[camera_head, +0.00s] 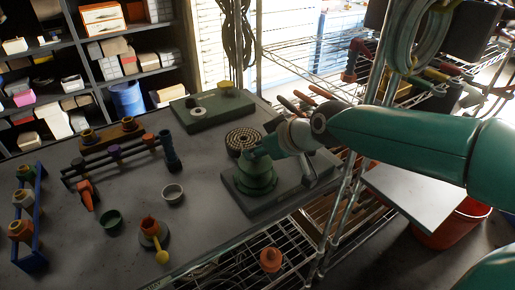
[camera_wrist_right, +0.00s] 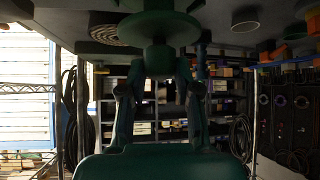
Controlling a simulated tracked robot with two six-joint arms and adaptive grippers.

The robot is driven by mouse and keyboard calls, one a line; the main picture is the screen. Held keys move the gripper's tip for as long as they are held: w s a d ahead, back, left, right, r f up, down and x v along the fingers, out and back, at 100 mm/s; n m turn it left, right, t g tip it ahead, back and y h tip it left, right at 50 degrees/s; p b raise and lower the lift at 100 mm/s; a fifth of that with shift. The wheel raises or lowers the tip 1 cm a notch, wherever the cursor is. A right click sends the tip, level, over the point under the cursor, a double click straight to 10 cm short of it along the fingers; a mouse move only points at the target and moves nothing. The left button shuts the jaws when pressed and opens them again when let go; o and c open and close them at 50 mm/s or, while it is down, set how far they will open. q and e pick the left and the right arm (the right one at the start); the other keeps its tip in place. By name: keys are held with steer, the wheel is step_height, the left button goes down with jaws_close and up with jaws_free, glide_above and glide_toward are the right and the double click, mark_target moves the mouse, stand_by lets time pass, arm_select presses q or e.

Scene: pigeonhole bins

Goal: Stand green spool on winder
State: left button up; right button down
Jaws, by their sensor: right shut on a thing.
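The green spool (camera_head: 255,182) is upright over the grey winder base (camera_head: 290,200), at the table's right side. I cannot tell whether it is fully seated. My right gripper (camera_head: 263,150) reaches in from the right and is shut on the spool's top. In the right wrist view, which is upside down, the green spool (camera_wrist_right: 158,30) shows as a wide disc with a narrow stem. The fingers of my right gripper (camera_wrist_right: 158,72) close around that stem. My left gripper is not in view.
A coiled rope disc (camera_head: 243,139) sits just behind the spool. A green board (camera_head: 212,112) lies farther back. A dark rack (camera_head: 115,158), an orange-topped stand (camera_head: 150,230), a green cup (camera_head: 110,220) and a pale ring (camera_head: 173,194) occupy the left. A metal post stands close right.

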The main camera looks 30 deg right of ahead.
steer(key=c, duration=0.7)
jaws_free()
steer(key=shift+c, duration=0.2)
steer(key=v, duration=0.6)
steer(key=shift+p, duration=0.45)
